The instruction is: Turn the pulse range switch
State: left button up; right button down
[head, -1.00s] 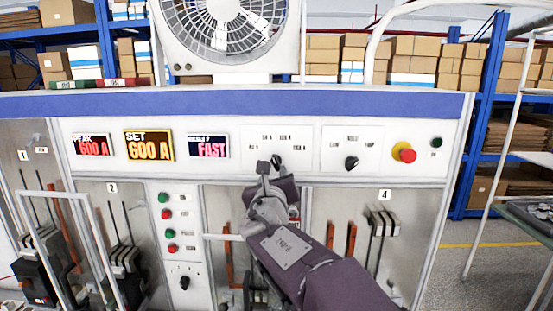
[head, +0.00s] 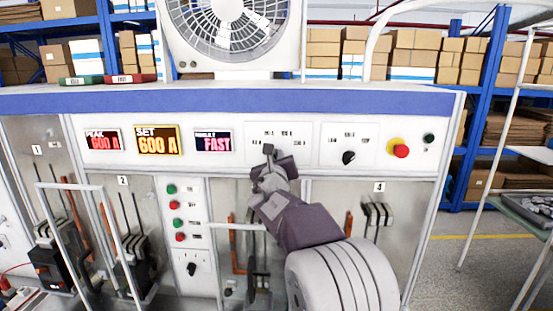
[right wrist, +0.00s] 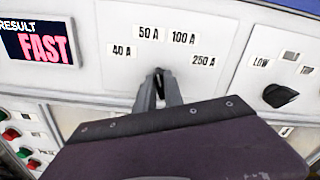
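A range switch with a small black knob (right wrist: 160,84) sits on the white panel, below labels 40 A, 50 A, 100 A and 250 A. My right gripper (right wrist: 159,93) is at this knob, with one grey finger on each side of it. Whether the fingers press on it is not clear. My left gripper is not in view.
Displays for peak (head: 103,140), set (head: 158,140) and result (head: 213,143) are on the left of the panel. A red emergency button (head: 401,151) is at the right. Breaker bays with levers lie below. A fan (head: 228,30) stands on top.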

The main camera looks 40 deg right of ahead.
jog(key=shift+f, duration=0.1)
jog(key=shift+d+f+m+b, duration=0.1)
jog(key=shift+m+b, duration=1.55)
jog(key=shift+m, duration=0.25)
jog(key=shift+d+f+m+b, duration=0.1)
jog(key=shift+m+b, duration=1.5)
jog(key=shift+m, duration=0.3)
jog(key=c, duration=1.4)
grip_release()
jog(key=shift+c, duration=0.2)
jog(key=shift+r, duration=0.1)
